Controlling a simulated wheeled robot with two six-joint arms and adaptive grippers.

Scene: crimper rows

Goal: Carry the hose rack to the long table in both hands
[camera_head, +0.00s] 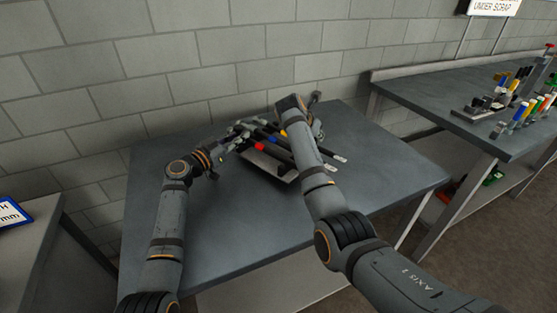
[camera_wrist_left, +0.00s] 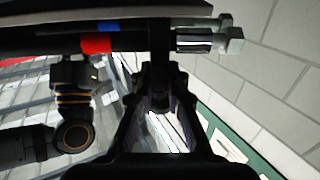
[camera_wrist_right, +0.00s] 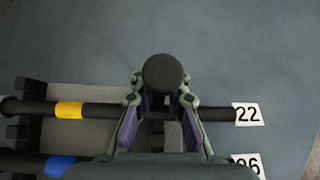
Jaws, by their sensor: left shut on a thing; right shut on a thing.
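The hose rack (camera_head: 272,168) is over the middle grey table, with black hoses banded red, blue and yellow. White tags on hose ends show in the head view, and the right wrist view reads 22 on one. My left gripper (camera_head: 235,136) is shut on the rack's left end; its fingers (camera_wrist_left: 158,85) close on a dark post in the left wrist view. My right gripper (camera_wrist_right: 160,105) is shut at a round dark knob on the rack's other side. In the head view my right arm hides part of the rack. I cannot tell whether the rack touches the tabletop.
The middle table (camera_head: 215,235) is bare around the rack. A longer grey table (camera_head: 420,92) at the right carries several coloured-banded items (camera_head: 520,115) and a dark tool; its near left part is clear. A block wall stands behind. Another surface (camera_head: 30,240) is at the left.

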